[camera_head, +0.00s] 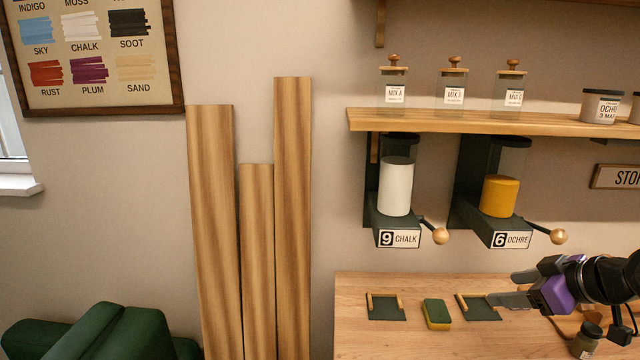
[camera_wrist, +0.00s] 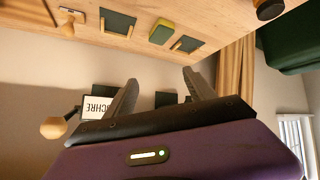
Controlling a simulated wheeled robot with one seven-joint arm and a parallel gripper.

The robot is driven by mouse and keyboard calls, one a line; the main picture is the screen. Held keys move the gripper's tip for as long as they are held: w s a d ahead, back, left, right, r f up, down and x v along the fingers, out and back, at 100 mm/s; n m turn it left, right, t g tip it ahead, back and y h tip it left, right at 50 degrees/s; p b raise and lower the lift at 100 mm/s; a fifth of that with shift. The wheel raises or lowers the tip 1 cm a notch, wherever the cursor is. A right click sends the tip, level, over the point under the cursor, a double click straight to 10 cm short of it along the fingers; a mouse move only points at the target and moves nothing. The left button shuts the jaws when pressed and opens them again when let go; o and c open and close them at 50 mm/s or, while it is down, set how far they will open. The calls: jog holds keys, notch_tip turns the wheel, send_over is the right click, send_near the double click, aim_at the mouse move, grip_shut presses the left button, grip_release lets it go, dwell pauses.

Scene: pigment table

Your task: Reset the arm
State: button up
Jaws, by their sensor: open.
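My gripper (camera_head: 508,287) is at the right of the head view, above the wooden table (camera_head: 352,318). Its two fingers are spread apart with nothing between them. In the wrist view my gripper (camera_wrist: 158,95) also shows open and empty. Behind its fingers in that view is the ochre dispenser's label (camera_wrist: 98,106), partly covered by the left finger. In the head view, the finger ends are near a dark green tray (camera_head: 478,306); I cannot tell the exact gap.
A chalk dispenser (camera_head: 397,190) and an ochre dispenser (camera_head: 500,197) with knobbed levers hang under the shelf (camera_head: 430,121). A green and yellow sponge (camera_head: 437,313) and another tray (camera_head: 386,308) lie on the table. A dark-lidded jar (camera_head: 586,340) stands below my arm.

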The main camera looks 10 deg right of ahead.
jog(key=w+a+r+m+t+h, duration=0.2)
jog(key=w+a+r+m+t, duration=0.25)
jog(key=t, duration=0.25)
jog(key=s+a+f+m+t+h, duration=0.2)
jog(key=s+a+f+m+h, duration=0.25)
jog(key=s+m, duration=0.2)
jog(key=s+a+f+n+g+y, duration=0.1)
jog(key=s+a+f, duration=0.3)
jog(key=s, duration=0.8)
jog(key=s+a+f+n+g+y, duration=0.1)
jog(key=s+a+f+n+y, duration=0.1)
jog(key=s+a, duration=0.6)
jog(key=s+a+f+n+g+y, duration=0.2)
jog(key=s+a+f, duration=0.4)
jog(key=s, duration=1)
jog(key=shift+a+f+n, duration=0.2)
jog(key=shift+f+n, duration=0.35)
jog(key=shift+n, duration=0.25)
